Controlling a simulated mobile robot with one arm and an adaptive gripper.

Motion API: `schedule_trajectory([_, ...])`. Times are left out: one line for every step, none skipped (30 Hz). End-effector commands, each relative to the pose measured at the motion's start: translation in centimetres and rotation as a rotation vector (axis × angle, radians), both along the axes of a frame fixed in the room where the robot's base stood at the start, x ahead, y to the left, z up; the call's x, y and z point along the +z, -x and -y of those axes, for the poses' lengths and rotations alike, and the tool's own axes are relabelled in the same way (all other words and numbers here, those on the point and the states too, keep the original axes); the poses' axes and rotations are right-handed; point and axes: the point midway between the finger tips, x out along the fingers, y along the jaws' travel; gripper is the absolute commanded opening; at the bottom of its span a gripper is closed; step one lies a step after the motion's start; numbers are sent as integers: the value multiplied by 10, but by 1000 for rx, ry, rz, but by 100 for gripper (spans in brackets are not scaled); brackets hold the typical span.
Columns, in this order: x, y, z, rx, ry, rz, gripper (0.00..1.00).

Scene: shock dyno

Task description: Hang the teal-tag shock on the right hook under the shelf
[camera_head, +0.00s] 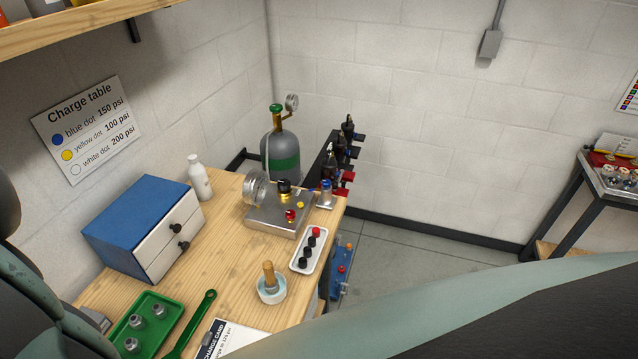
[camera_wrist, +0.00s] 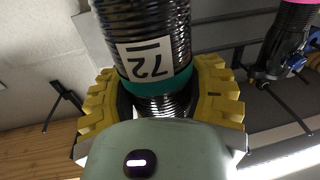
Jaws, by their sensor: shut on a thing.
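The teal-tag shock (camera_wrist: 150,28) is a dark ribbed cylinder with a teal band and a white label reading 72. It fills the upper middle of the wrist view, and its far end is cut off by the frame. My gripper (camera_wrist: 160,86) is shut on it, with the yellow padded fingers on both sides at the teal band. The wooden shelf (camera_head: 85,22) shows at the upper left of the head view. A dark bracket (camera_head: 133,29) hangs beneath it. In the wrist view a black hook-like bracket (camera_wrist: 66,100) is at the left. I cannot tell which hook it is.
Another shock with a pink band (camera_wrist: 285,40) is at the right of the wrist view. On the bench in the head view are a blue drawer box (camera_head: 140,225), a white bottle (camera_head: 199,178) and a green tray (camera_head: 150,325). A gas cylinder (camera_head: 280,158) stands behind.

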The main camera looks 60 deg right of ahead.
Motion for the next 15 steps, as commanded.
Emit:
schedule_trajectory([5, -1, 0, -1, -5, 12, 10])
schedule_trajectory([5, -1, 0, -1, -6, 13, 10])
schedule_trajectory([5, -1, 0, -1, -6, 13, 10])
schedule_trajectory([5, -1, 0, -1, -6, 13, 10])
schedule_trajectory([5, -1, 0, -1, -6, 13, 10])
schedule_trajectory([5, -2, 0, -1, -6, 13, 10])
schedule_trajectory([5, -2, 0, 0, -6, 13, 10])
schedule_trajectory([5, -3, -1, 0, -6, 14, 10])
schedule_trajectory([5, -4, -1, 0, -6, 14, 10])
schedule_trajectory([5, -5, -2, 0, -7, 15, 10])
schedule_trajectory([5, -7, -2, 0, -7, 15, 10])
schedule_trajectory([5, -9, -3, 0, -7, 16, 10])
schedule_trajectory([5, -11, -3, 0, -8, 17, 10])
schedule_trajectory([5, -12, -4, 0, -8, 17, 10])
schedule_trajectory([6, -15, -5, 0, -8, 18, 10])
